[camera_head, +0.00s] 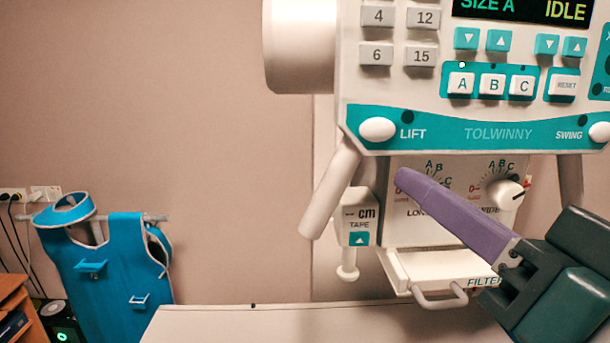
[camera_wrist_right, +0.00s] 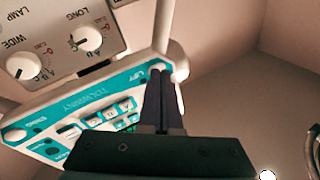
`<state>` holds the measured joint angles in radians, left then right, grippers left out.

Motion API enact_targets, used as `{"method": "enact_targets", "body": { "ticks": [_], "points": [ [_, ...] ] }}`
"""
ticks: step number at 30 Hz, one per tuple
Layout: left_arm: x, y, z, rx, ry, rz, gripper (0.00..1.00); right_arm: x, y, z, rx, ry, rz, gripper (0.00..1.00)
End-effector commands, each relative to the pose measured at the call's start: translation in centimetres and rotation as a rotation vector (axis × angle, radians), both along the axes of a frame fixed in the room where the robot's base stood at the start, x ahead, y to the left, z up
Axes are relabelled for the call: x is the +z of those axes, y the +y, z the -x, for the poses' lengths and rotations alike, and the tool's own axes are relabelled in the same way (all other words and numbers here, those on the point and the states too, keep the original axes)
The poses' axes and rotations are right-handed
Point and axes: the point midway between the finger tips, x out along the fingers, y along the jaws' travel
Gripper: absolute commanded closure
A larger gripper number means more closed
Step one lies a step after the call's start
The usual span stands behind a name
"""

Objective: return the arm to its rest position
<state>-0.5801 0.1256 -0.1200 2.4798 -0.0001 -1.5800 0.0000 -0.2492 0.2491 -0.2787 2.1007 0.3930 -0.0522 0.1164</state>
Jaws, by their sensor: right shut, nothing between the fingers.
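My right gripper (camera_head: 408,181) comes in from the lower right in the head view. Its purple fingers lie together with nothing between them, in front of the lower panel (camera_head: 405,222) of the white and teal X-ray unit (camera_head: 470,137). They cover part of the LONG and WIDE dial markings. In the right wrist view the closed fingertips (camera_wrist_right: 159,74) overlap the unit's control face (camera_wrist_right: 98,98) near the LIFT label. I cannot tell whether they touch it. My left gripper does not show.
A filter tray with a handle (camera_head: 440,298) and a tape box (camera_head: 358,215) hang below the unit. A pale table top (camera_head: 280,322) lies underneath. A blue apron (camera_head: 115,262) hangs at the left wall. The space before the bare wall at left centre is clear.

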Motion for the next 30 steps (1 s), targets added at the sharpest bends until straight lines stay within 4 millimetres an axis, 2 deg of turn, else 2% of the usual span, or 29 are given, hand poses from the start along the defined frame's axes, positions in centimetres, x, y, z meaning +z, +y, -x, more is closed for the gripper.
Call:
{"method": "enact_targets", "body": {
  "ticks": [1, 5, 9, 12, 15, 18, 22, 30],
  "points": [
    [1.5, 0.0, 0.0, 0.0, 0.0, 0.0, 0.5, -0.7, 0.3, 0.6, 0.008, 0.104, 0.075, 1.0],
    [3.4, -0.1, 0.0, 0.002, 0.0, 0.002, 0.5, -5.5, -0.4, 3.4, 0.019, 0.409, 0.291, 1.0],
    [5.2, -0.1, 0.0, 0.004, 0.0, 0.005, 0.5, -9.6, -3.1, 8.7, 0.013, 0.748, 0.494, 1.0],
    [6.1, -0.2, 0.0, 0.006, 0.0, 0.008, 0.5, -11.1, -5.4, 12.9, 0.004, 0.962, 0.6, 1.0],
    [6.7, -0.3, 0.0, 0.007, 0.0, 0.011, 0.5, -11.8, -7.1, 16.4, -0.003, 1.123, 0.665, 1.0],
    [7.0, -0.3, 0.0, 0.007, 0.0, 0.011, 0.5, -12.1, -8.2, 18.7, -0.008, 1.222, 0.7, 1.0],
    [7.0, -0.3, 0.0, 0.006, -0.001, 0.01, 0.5, -12.3, -8.7, 19.7, -0.009, 1.268, 0.715, 1.0],
    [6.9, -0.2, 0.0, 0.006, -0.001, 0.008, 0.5, -12.3, -8.6, 19.7, -0.008, 1.268, 0.715, 1.0]
  ]
}}
